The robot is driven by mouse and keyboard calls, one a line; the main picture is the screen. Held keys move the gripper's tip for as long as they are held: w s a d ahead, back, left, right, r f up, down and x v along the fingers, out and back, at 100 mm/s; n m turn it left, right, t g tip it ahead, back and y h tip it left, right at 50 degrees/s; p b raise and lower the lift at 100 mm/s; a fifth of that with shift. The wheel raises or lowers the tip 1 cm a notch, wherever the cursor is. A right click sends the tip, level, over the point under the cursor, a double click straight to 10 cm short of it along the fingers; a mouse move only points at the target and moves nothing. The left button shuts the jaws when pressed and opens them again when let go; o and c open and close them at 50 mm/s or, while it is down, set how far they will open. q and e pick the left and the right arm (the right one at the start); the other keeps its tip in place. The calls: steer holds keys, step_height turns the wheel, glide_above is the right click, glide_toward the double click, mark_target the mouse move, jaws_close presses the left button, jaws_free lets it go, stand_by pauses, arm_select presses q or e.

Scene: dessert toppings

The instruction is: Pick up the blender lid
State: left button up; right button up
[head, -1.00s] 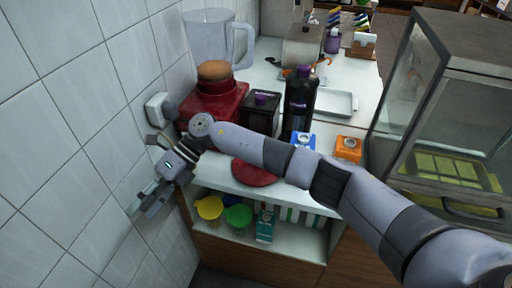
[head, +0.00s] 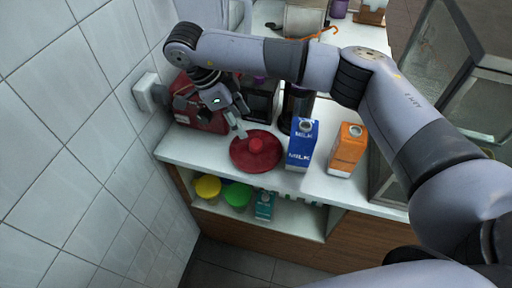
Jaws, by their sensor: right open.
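The blender lid, a round red disc with a raised knob (head: 256,154), lies flat on the white counter near its front edge. My right gripper (head: 236,120) is open just above and behind the lid, with one fingertip close to its back left rim. I cannot tell whether that fingertip touches it. The red blender base (head: 207,118) stands behind and left of the lid, partly hidden by my gripper and arm. My left gripper does not show.
A blue milk carton (head: 301,146) stands right of the lid, with an orange carton (head: 346,150) beyond it. A dark bottle (head: 293,105) stands behind. A glass case (head: 465,90) is at the right. A tiled wall bounds the left. Yellow and green cups sit on the shelf below.

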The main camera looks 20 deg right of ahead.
mark_target(256, 143)
steer(key=x, duration=0.4)
steer(key=shift+s+d+f+p, duration=0.15)
steer(key=shift+f+p, duration=0.15)
steer(key=shift+p, duration=0.2)
steer(key=p+x, duration=0.1)
steer(key=x, duration=0.2)
steer(key=shift+s+d+f+p, duration=0.15)
steer(key=shift+f+p, duration=0.1)
steer(key=shift+p, duration=0.1)
steer(key=shift+d+f, duration=0.15)
steer(key=shift+f, duration=0.3)
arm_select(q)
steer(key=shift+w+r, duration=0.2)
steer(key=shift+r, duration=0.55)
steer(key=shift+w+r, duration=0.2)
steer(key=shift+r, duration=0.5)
arm_select(e)
steer(key=c, duration=1.3)
steer(key=shift+o, duration=0.2)
steer(key=shift+r, duration=0.1)
